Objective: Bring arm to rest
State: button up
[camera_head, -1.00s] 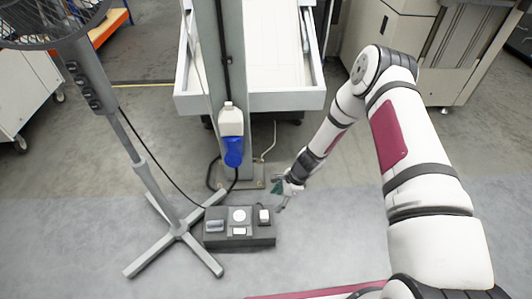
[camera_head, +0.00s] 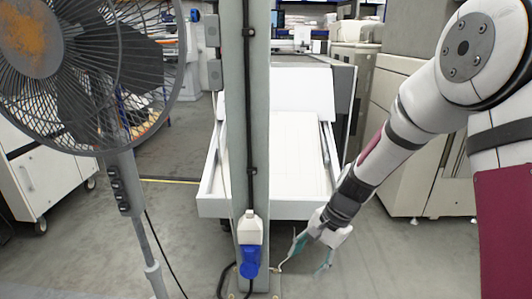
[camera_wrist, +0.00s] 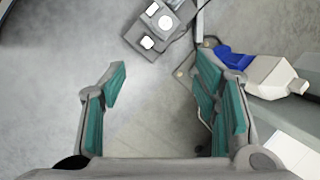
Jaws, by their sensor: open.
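My gripper (camera_head: 313,250) hangs at the end of my arm, pointing down, to the right of the grey post (camera_head: 251,130) in the head view. In the wrist view its two teal-padded fingers (camera_wrist: 163,95) stand apart with nothing between them, over bare grey floor. The arm reaches down and left from the upper right of the head view.
A blue and white plug (camera_head: 249,250) is on the post, and also shows in the wrist view (camera_wrist: 235,58). A dark box (camera_wrist: 160,28) lies on the floor. A pedestal fan (camera_head: 75,70) stands left. A white machine bed (camera_head: 285,165) stands behind the post.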

jog(key=s+d+r+n+h, duration=0.1)
jog(key=s+d+r+n, duration=0.15)
jog(key=s+r, duration=0.8)
jog(key=s+d+r+n+h, duration=0.2)
jog(key=s+r+n, duration=0.2)
jog(key=s+r, duration=0.65)
jog(key=s+d+n+h, duration=0.1)
jog(key=s+d+n, duration=0.25)
jog(key=s, duration=1.05)
notch_tip(320, 180, up, 36)
jog(key=t+p, duration=0.4)
jog(key=p, duration=3.1)
jog(key=shift+d+r+m, duration=0.25)
jog(key=shift+d+m, duration=0.05)
jog(key=shift+w, duration=0.15)
